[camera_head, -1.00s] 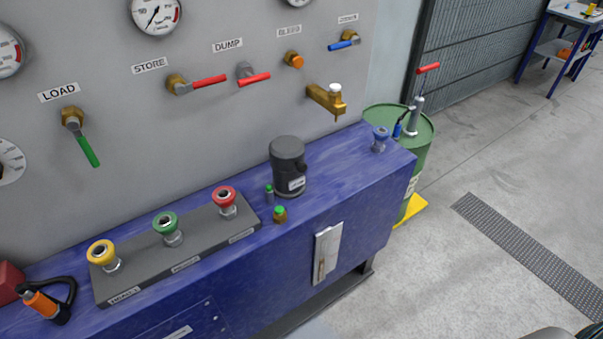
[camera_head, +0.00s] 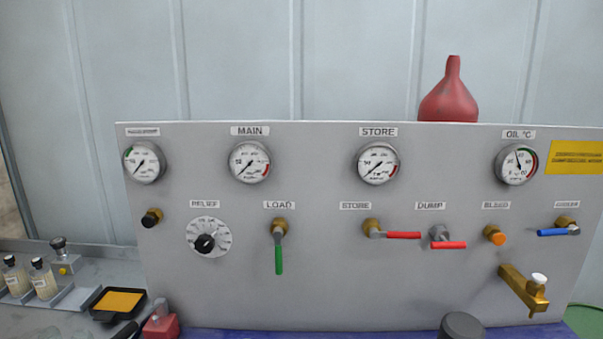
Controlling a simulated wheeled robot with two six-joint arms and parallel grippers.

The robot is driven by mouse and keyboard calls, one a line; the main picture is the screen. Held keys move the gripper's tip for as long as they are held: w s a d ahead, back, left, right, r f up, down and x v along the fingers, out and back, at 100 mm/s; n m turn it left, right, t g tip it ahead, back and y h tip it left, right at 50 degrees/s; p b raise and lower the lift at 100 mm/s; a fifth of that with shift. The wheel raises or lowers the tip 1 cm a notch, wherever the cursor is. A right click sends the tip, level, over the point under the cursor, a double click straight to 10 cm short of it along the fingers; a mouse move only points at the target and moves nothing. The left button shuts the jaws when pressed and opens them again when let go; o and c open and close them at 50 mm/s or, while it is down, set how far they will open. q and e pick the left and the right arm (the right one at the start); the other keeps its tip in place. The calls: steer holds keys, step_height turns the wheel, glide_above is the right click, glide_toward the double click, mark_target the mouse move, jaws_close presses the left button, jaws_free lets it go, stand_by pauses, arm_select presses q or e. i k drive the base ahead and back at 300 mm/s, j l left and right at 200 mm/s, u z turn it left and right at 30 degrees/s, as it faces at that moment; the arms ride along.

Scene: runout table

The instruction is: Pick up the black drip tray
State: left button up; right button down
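A small black tray (camera_head: 96,315) with a flat yellow-orange sheet or pad in it lies on the grey bench at the lower left. It is the only black tray in view; I cannot tell for sure that it is the drip tray. A dark handle-like item lies just right of it and partly hides the view near its front right corner. Neither of my grippers is in view.
A grey gauge panel (camera_head: 330,290) with valve levers stands upright across the middle. Bottles (camera_head: 43,280) in a holder stand left of the tray. A red block (camera_head: 160,327) is at its right. A black cylinder (camera_head: 461,326) and a brass tap (camera_head: 522,288) are at the right.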

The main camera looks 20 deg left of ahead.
mark_target(123, 303)
steer(key=u, duration=1.85)
steer(key=z, duration=0.3)
steer(key=i+j+z, duration=0.1)
steer(key=j+z, duration=1.1)
